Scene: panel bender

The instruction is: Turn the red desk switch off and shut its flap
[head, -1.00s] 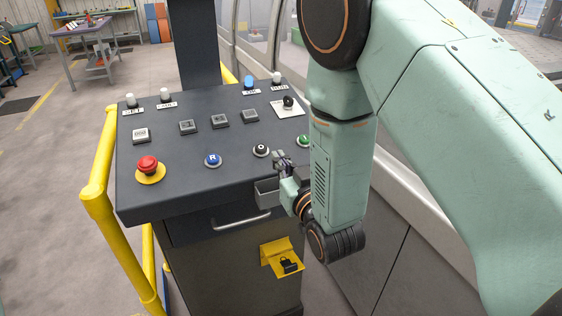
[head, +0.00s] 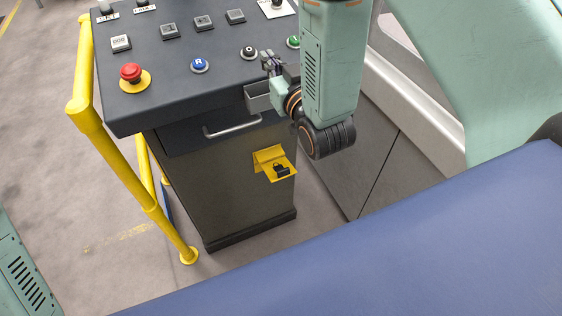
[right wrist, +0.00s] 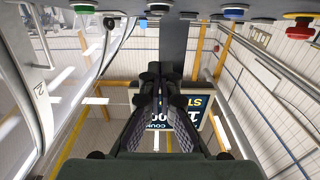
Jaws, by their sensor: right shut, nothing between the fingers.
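The desk (head: 180,100) has a red mushroom button (head: 131,72) on a yellow ring at its left. A yellow flap piece (head: 284,175) hangs open on the desk's front, below the drawer handle. A small black padlock-like thing (head: 281,167) sits on it; I cannot make out a red switch there. My right gripper (head: 267,61) is at the desk's front right edge, above and apart from the flap. Its fingers also show in the right wrist view (right wrist: 152,75), shut and empty. My left gripper is out of view.
A small grey open box (head: 257,96) is fixed to the desk front beside my right gripper. Blue (head: 199,65) and black (head: 249,53) buttons are close behind it. A yellow rail (head: 115,150) stands left of the desk. The floor before the desk is clear.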

